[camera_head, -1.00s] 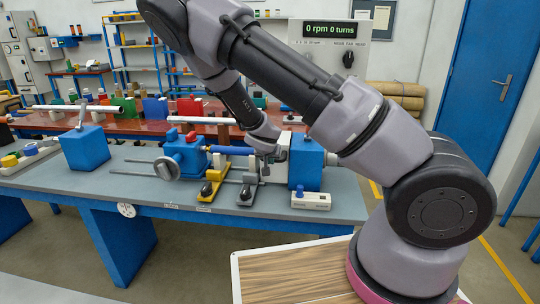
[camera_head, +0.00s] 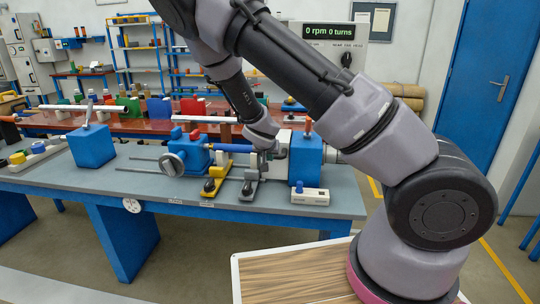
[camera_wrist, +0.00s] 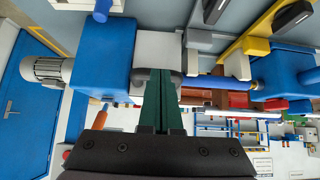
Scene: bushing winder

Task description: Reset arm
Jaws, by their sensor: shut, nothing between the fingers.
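The bushing winder stands on the grey bench top (camera_head: 100,185). Its blue headstock (camera_head: 306,160) is at the right end and its blue tailstock (camera_head: 187,155) with a handwheel (camera_head: 171,165) at the left, with a blue bar (camera_head: 230,148) between them. My gripper (camera_head: 272,152) is close to the headstock's left side, partly hidden by my wrist. In the wrist view my gripper's green fingers (camera_wrist: 161,78) are shut together and empty. They overlap the dark chuck area beside the blue headstock (camera_wrist: 105,55); whether they touch it I cannot tell.
A small white control box (camera_head: 310,196) and yellow (camera_head: 213,184) and grey (camera_head: 248,186) clamps stand at the front of the winder. A blue block with a lever (camera_head: 92,146) stands left. The display (camera_head: 333,31) reads 0 rpm 0 turns.

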